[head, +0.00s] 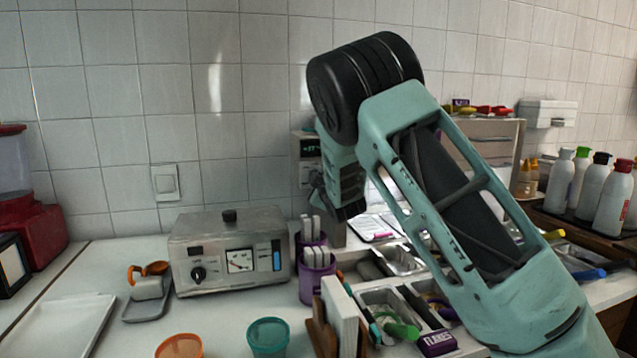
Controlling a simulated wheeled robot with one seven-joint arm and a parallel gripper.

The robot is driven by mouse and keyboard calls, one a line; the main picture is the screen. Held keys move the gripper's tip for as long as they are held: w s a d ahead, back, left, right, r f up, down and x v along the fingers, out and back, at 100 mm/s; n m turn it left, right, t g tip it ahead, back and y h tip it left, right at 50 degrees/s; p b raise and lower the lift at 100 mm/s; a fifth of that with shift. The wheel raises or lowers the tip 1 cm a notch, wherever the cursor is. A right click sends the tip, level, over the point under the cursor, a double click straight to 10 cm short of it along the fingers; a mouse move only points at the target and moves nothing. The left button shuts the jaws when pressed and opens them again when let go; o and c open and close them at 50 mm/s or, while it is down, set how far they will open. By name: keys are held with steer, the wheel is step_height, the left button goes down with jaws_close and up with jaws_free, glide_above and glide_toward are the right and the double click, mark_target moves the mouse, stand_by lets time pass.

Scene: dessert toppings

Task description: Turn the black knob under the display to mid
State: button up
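A small upright device with a lit green display (310,147) stands against the tiled wall, behind my arm. The area under this display is mostly covered by my gripper (322,198), so I cannot make out a knob there. My gripper is small and dark in this view, and I cannot tell whether its fingers are open or shut or touch anything. A steel box (225,278) to the left has a black knob (198,273) on its front, below a small dark window (195,250) and beside a white dial gauge (240,261). My gripper is apart from this box.
Purple cups with white sticks (317,279) stand below my gripper. A divided topping tray (385,297) lies under my arm. Orange (180,346) and green (268,337) cups stand in front. Bottles (590,188) line the right. A white tray (65,325) lies at the left.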

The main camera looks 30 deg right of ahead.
steer(key=shift+f, duration=0.1)
stand_by(0.3)
steer(key=o, duration=1)
steer(key=shift+c, duration=0.2)
steer(key=shift+s, duration=0.1)
steer(key=b+v, duration=0.1)
steer(key=v, duration=1.6)
steer(key=shift+b, duration=0.35)
steer(key=shift+s, duration=0.1)
